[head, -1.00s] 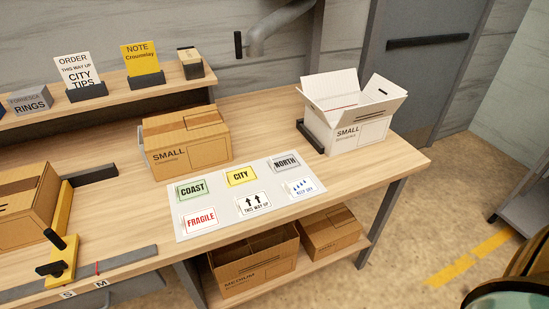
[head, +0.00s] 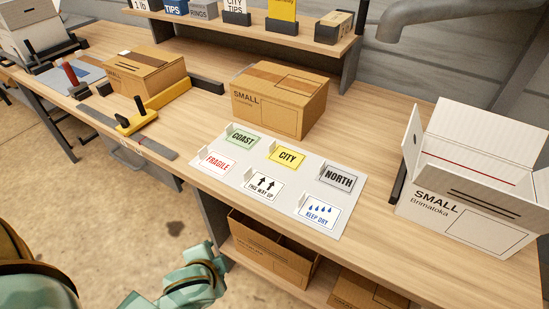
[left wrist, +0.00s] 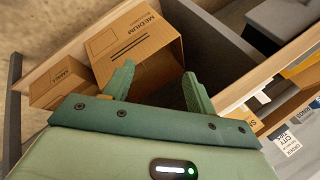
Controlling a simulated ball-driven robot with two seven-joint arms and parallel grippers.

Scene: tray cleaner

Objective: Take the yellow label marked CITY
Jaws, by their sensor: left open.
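The yellow CITY label (head: 288,157) lies flat in the middle of the back row on a white sheet (head: 294,187) on the bench, between the green COAST label (head: 242,138) and the grey NORTH label (head: 338,177). The front row holds FRAGILE, THIS WAY UP and KEEP DRY. My left gripper (left wrist: 158,70) is open and empty in the left wrist view, with a MEDIUM carton (left wrist: 137,40) beyond its fingers. In the head view my left arm shows at the bottom, in front of the bench and well apart from the label. My right gripper is not visible.
A closed SMALL carton (head: 280,97) stands behind the sheet. An open white SMALL box (head: 465,215) stands to its right. A raised shelf (head: 250,30) with cards runs along the back. Open cartons (head: 272,252) sit on the lower shelf under the bench's front edge.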

